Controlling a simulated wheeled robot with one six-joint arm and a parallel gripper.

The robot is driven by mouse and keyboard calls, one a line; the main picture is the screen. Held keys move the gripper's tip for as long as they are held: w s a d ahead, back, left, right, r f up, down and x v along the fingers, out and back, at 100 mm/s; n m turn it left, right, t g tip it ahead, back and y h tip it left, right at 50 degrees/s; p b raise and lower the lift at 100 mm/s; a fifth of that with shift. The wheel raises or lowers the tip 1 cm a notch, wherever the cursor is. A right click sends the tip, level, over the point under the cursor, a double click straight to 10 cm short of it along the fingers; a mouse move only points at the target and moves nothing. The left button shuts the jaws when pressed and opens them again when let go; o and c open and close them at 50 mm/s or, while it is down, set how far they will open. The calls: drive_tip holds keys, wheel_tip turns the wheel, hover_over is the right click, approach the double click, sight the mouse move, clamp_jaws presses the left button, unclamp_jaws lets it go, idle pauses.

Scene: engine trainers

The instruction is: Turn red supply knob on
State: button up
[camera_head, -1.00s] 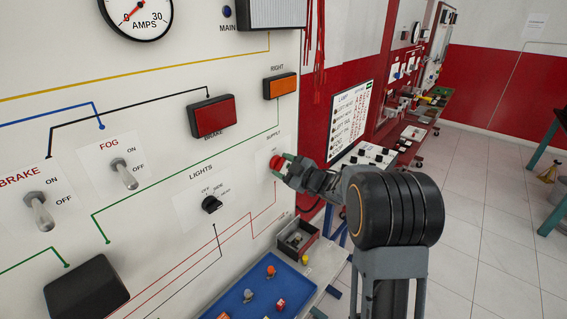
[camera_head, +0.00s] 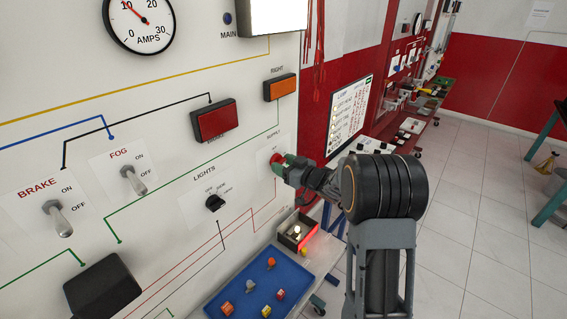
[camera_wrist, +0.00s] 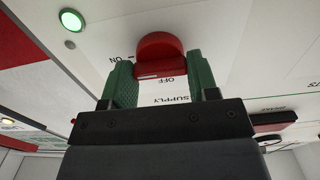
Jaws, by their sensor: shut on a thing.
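The red supply knob (camera_head: 275,158) is on the white wall panel, above the small tray, with the SUPPLY label beside it. It also shows in the wrist view (camera_wrist: 160,50), with ON and OFF printed on the white plate around it. My gripper (camera_head: 283,163) reaches it from the right, and its green fingers are shut on the knob. In the wrist view the fingers (camera_wrist: 161,68) stand on either side of the knob. The ammeter (camera_head: 140,22) needle points to about 10. The white panel at the top (camera_head: 274,14) is brightly lit.
A lights knob (camera_head: 215,202), brake toggle (camera_head: 61,218) and fog toggle (camera_head: 134,180) sit to the left. A green lamp (camera_wrist: 70,20) is lit.

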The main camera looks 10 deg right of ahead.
drive_tip(key=shift+f, duration=0.15)
idle(0.3)
drive_tip(key=o, duration=0.9)
drive_tip(key=b+v, duration=0.2)
drive_tip(key=v, duration=1.1)
drive_tip(key=shift+s+d+b, duration=0.2)
drive_tip(key=shift+s+b, duration=0.2)
